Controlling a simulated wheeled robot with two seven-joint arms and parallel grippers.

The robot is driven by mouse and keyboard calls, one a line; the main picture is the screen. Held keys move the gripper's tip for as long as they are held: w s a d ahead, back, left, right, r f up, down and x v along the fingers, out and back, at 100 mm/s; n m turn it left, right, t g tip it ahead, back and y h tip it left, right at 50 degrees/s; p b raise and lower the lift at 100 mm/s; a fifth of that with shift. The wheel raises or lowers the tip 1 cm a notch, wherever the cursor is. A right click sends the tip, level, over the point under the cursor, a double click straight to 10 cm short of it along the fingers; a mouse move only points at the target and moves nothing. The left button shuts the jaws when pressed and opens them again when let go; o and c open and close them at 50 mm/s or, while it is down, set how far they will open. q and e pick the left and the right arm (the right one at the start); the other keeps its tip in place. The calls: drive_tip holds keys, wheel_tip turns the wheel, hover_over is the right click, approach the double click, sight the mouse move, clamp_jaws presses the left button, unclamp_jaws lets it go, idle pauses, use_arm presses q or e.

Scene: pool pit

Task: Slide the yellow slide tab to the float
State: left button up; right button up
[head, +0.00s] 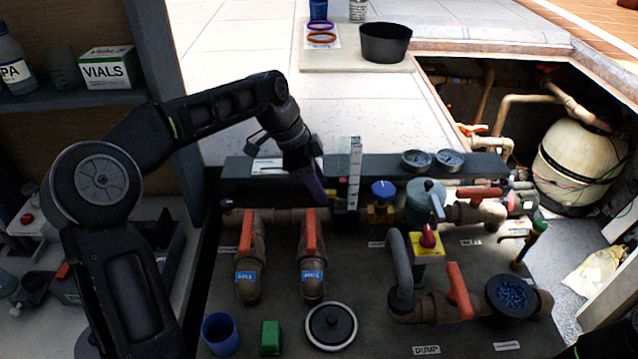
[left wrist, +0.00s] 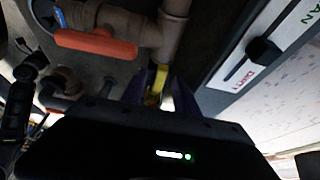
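The clear upright flow meter (head: 354,165) stands among the pipes near the middle of the head view. My left gripper (head: 318,190), with purple fingers, is just left of it. In the left wrist view a small yellow piece (left wrist: 161,76), apparently the slide tab, shows between and beyond the purple fingers of my left gripper (left wrist: 158,95). The fingers look apart, with a light gap between them; contact with the tab cannot be made out. My right gripper is not in view.
Orange-handled valves (head: 310,232) stand front left of the meter. A blue knob (head: 383,190) and round gauges (head: 450,159) are to its right. A grey panel with a black slider (left wrist: 263,52) lies nearby. A blue cup (head: 220,333) and a green block (head: 271,337) sit in front.

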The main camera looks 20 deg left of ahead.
use_arm(q)
clamp_jaws()
idle(0.3)
drive_tip(key=shift+r, duration=0.15)
idle(1.0)
